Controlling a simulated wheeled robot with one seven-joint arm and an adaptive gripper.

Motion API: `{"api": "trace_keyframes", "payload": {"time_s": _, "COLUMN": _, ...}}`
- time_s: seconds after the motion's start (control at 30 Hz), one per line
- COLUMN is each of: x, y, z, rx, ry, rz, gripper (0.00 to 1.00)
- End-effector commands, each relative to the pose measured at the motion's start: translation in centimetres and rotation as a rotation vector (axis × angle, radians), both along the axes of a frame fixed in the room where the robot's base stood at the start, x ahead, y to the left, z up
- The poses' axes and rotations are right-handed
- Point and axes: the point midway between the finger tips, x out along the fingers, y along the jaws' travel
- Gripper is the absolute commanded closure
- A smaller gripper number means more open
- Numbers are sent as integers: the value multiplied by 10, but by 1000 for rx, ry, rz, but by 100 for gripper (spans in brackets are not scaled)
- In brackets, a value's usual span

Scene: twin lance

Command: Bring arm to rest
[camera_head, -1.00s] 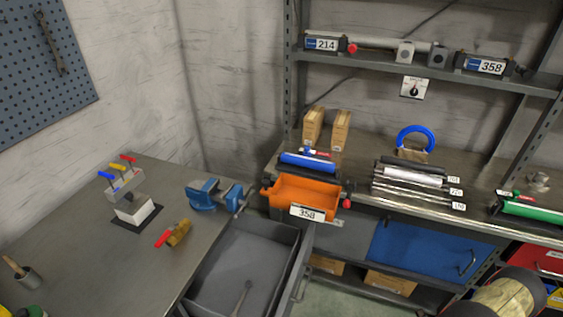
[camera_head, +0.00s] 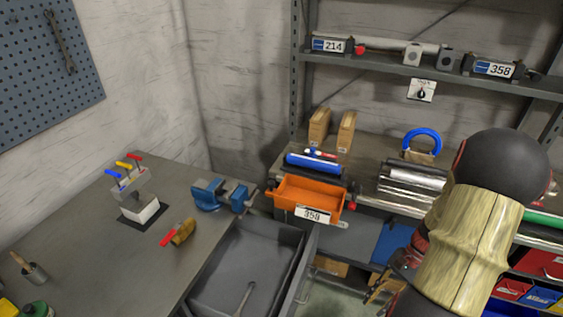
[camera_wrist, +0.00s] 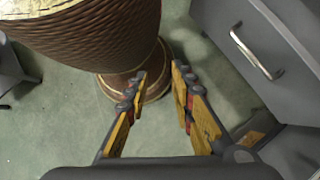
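My gripper (camera_wrist: 158,88) is in the wrist view, its yellow and black fingers spread apart with nothing between them. Green floor shows beyond the fingers. In the head view my arm covers the right side, and part of my gripper (camera_head: 385,285) shows low, in front of the bench with the blue drawer (camera_head: 390,243). Its fingertips are too small there to make out clearly.
A grey drawer (camera_head: 245,270) stands open beside the left workbench (camera_head: 100,245). An orange bin (camera_head: 308,192) labelled 358 sits at the bench edge. In the wrist view a grey drawer front with a handle (camera_wrist: 257,52) is close on the right.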

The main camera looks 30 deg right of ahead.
Motion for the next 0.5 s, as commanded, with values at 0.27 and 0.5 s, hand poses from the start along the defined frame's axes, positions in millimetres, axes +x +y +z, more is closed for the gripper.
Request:
{"api": "trace_keyframes", "payload": {"time_s": 0.27, "x": 38, "y": 32, "z": 76, "rx": -268, "ry": -176, "rz": 421, "gripper": 76}}
{"api": "trace_keyframes", "payload": {"time_s": 0.5, "x": 62, "y": 74, "z": 136, "rx": -471, "ry": -329, "rz": 727, "gripper": 76}}
